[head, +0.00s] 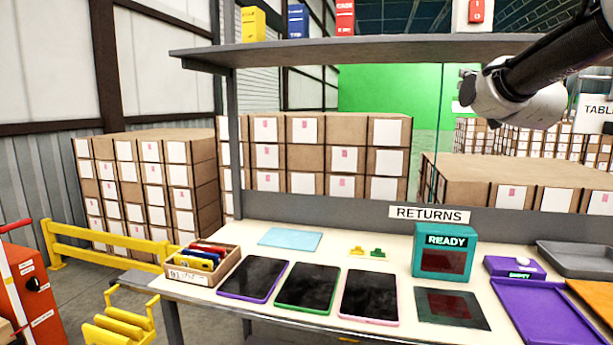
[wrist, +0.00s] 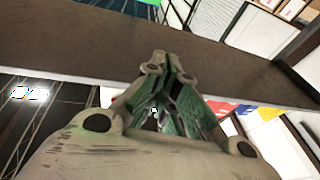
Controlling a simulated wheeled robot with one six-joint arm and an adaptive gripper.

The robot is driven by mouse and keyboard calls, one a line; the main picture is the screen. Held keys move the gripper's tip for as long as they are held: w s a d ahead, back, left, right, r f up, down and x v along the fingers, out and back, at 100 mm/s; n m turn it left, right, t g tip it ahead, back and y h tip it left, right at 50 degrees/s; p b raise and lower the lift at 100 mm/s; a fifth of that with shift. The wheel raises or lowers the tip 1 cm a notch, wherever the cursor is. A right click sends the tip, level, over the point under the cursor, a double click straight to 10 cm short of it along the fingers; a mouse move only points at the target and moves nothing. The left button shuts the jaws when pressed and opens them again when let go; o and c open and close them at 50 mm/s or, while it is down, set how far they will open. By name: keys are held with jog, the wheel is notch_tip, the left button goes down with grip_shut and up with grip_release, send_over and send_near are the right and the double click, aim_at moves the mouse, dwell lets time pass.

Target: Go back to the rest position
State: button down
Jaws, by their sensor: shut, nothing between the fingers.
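My gripper (wrist: 165,70) shows in the wrist view with its fingers closed together and nothing between them. Behind it in that view is a dark shelf edge (wrist: 100,45); I cannot tell how far apart they are. In the head view my arm comes in from the upper right, raised above the table, and the gripper's fingers cannot be made out there.
An overhead shelf (head: 400,50) spans above the returns table (head: 330,242). The table holds several tablets (head: 307,288), a teal READY box (head: 444,262), a cardboard bin (head: 216,277) and a purple tray (head: 540,318). Stacked cartons (head: 325,128) stand behind.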

jog(key=s+a+f+g+y, duration=0.1)
jog(key=s+f+g, duration=0.35)
jog(key=f, duration=0.55)
jog(key=s+a+f+g+y, duration=0.15)
jog(key=s+f+g, duration=0.3)
jog(key=f, duration=0.55)
jog(key=s+f+g, duration=0.3)
jog(key=s+f, duration=0.2)
jog(key=s, duration=0.5)
jog(key=s+f+n+g, duration=0.1)
jog(key=s+f+g, duration=0.3)
jog(key=s, duration=0.7)
jog(key=shift+s+a+f, duration=0.3)
jog(key=shift+a+f, duration=0.05)
jog(key=shift+f, duration=0.6)
